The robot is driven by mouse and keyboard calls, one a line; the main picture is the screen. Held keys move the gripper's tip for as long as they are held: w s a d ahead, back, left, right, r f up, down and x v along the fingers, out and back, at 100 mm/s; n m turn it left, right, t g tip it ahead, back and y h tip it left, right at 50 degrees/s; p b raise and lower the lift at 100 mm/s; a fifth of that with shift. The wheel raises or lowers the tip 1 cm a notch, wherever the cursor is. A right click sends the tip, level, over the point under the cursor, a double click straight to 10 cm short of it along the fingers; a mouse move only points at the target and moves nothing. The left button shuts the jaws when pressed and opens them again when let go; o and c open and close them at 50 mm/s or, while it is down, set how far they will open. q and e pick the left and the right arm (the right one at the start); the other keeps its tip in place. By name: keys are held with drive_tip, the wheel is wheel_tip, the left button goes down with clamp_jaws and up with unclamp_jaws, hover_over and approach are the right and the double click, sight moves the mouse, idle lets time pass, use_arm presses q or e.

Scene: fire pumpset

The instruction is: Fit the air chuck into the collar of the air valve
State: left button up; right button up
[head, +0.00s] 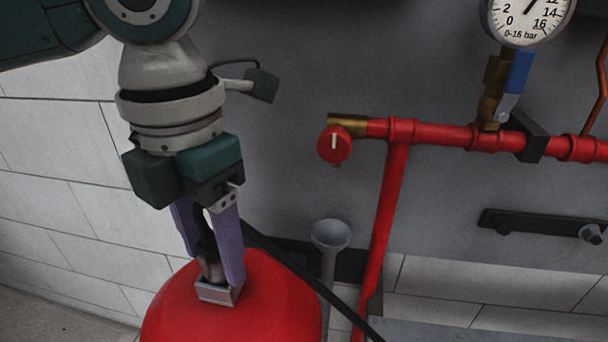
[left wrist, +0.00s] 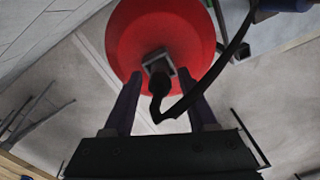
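The air chuck (head: 209,268) has a metallic lower body and a dark upper part. It stands nearly upright at the grey square collar (head: 217,293) on top of the red vessel (head: 235,312). Its lower end meets the collar; how deep it sits I cannot tell. My left gripper (head: 213,262) is directly above the vessel, its purple fingers on either side of the chuck. In the left wrist view the chuck's dark end (left wrist: 159,85) lies between the fingers with gaps on both sides, in front of the collar (left wrist: 158,61). My right gripper is out of view.
A black hose (head: 300,281) runs from the chuck down to the right. A grey funnel (head: 331,236) stands beside the vessel. Red pipework (head: 440,133) with a red knob (head: 334,144) and a pressure gauge (head: 527,18) is to the right. A tiled wall is at left.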

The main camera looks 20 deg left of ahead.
sight(211, 241)
use_arm(q)
wheel_tip(211, 241, up, 12)
drive_tip(key=s+d+f+n+t+h, duration=0.1)
drive_tip(key=f+n, duration=0.3)
drive_tip(key=n, duration=0.4)
drive_tip(key=s+d+f+n+t+h, duration=0.1)
drive_tip(key=s+d+f+n, duration=0.2)
drive_tip(key=n, duration=0.6)
drive_tip(key=s+d+f+n+t+h+p, duration=0.1)
drive_tip(key=s+d+f+n, duration=0.1)
drive_tip(key=d+f+n, duration=0.2)
drive_tip(key=shift+s+d+f+n+t, duration=0.1)
drive_tip(key=shift+f+n, duration=0.2)
drive_tip(key=shift+n, duration=0.45)
drive_tip(key=shift+s+a+f+n+t, duration=0.1)
drive_tip(key=shift+f+n, duration=0.25)
drive_tip(key=shift+n, duration=0.35)
drive_tip(key=shift+s+d+f+n+t, duration=0.1)
drive_tip(key=shift+f+n, duration=0.2)
drive_tip(key=shift+n, duration=0.45)
drive_tip(key=s+a+f+n+y, duration=0.2)
drive_tip(key=s+a+n, duration=0.3)
drive_tip(key=n, duration=0.5)
drive_tip(key=shift+s+a+f+y, duration=0.4)
drive_tip(key=shift+a+f, duration=0.1)
drive_tip(key=shift+a, duration=0.65)
